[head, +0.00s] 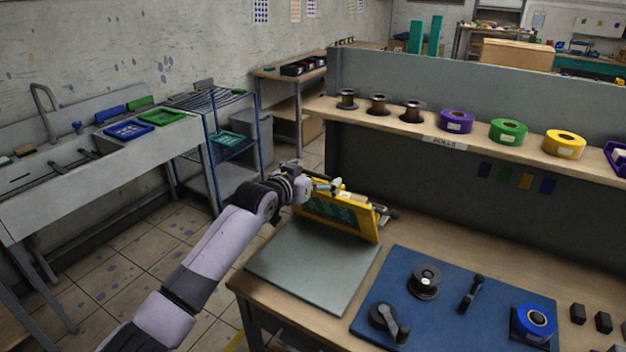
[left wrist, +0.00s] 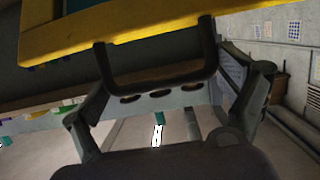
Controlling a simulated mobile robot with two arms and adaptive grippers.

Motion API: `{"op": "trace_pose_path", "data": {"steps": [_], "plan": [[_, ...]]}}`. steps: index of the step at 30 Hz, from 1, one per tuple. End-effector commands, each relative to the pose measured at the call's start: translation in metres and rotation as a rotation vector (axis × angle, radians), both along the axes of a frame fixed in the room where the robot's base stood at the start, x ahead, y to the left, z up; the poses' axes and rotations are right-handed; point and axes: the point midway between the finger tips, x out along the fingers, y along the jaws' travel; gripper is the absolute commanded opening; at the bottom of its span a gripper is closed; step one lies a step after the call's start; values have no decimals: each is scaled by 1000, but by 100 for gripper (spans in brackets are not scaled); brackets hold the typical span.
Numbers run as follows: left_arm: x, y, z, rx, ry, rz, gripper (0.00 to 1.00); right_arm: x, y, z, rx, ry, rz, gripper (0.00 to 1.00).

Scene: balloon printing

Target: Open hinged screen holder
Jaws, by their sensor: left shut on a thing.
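The hinged screen holder is a yellow frame (head: 370,228) with a green screen (head: 333,211), at the back of a grey base plate (head: 309,269) on the workbench. The frame stands raised, tilted up from the plate. My left gripper (head: 325,186) is at the frame's upper edge, shut on its handle. In the left wrist view the yellow frame (left wrist: 120,28) crosses the top, and a dark U-shaped handle (left wrist: 163,82) hangs from it between the fingers of my left gripper (left wrist: 165,95). My right gripper is not in view.
A blue mat (head: 440,290) on the bench holds a black spool (head: 424,282), a blue tape roll (head: 535,323) and dark tools. A shelf (head: 480,148) above bears several coloured rolls.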

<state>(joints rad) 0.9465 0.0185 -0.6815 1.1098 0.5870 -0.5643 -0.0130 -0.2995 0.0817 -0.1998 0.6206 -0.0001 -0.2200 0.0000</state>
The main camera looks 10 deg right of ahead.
Motion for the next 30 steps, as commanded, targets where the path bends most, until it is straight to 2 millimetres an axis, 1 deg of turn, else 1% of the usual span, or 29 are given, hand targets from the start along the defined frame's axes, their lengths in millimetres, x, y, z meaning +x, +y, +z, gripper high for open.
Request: {"op": "trace_pose_path", "data": {"steps": [1,13,14,16,26,30], "plan": [[0,-1,3,-6,-3,-1,43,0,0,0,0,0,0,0],[0,-1,2,-7,-1,-1,43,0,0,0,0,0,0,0],[0,-1,2,-6,-1,-1,95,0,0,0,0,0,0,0],[0,-1,2,-6,-1,-1,99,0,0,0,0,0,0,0],[0,0,0,-2,1,0,100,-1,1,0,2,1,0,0],[-4,2,1,-2,1,0,100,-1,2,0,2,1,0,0]]}}
